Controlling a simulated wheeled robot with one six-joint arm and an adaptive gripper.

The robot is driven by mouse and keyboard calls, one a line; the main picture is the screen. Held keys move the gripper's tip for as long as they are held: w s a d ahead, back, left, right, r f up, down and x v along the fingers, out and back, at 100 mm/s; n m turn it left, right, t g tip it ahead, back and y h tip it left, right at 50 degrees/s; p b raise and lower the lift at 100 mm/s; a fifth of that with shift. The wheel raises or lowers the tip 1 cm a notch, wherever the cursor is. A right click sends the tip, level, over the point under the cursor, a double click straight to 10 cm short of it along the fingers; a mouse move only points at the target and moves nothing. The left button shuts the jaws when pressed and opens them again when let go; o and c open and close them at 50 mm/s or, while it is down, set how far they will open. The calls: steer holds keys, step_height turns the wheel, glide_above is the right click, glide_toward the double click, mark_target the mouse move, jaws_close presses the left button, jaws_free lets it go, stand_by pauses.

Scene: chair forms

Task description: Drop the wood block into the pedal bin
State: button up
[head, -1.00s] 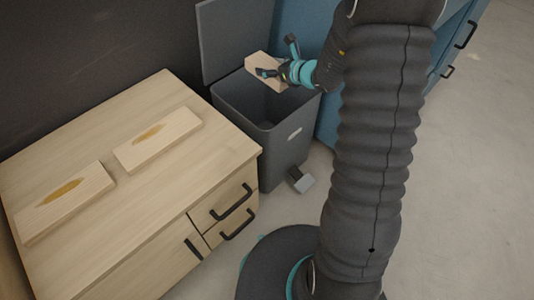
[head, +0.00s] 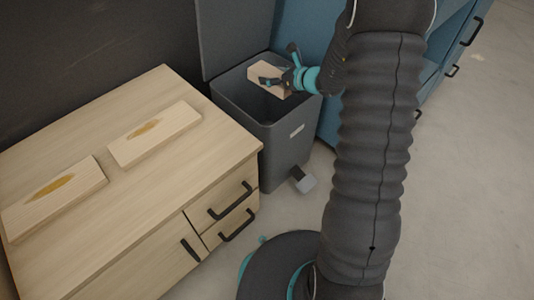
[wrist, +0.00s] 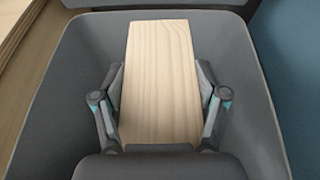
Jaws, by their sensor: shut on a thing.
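The pale wood block (head: 262,72) is in my gripper (head: 281,74), over the mouth of the grey pedal bin (head: 284,150) and close to rim level. My gripper is shut on the block's two long sides. The wrist view shows the block (wrist: 158,45) lengthwise between the fingers (wrist: 159,95), with the bin's inner walls (wrist: 78,75) around it. The bin's lid (head: 232,38) stands open at the back. The bin floor is hidden in both views.
A light wood cabinet (head: 95,215) stands left of the bin. Two pale boards with brownish marks, one nearer (head: 85,200) and one farther (head: 170,137), lie on its top. A blue cabinet (head: 325,125) stands right of the bin. The floor in front is clear.

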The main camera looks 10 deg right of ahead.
steer(key=o, duration=1.4)
steer(key=shift+s, duration=0.1)
steer(key=v, duration=1.2)
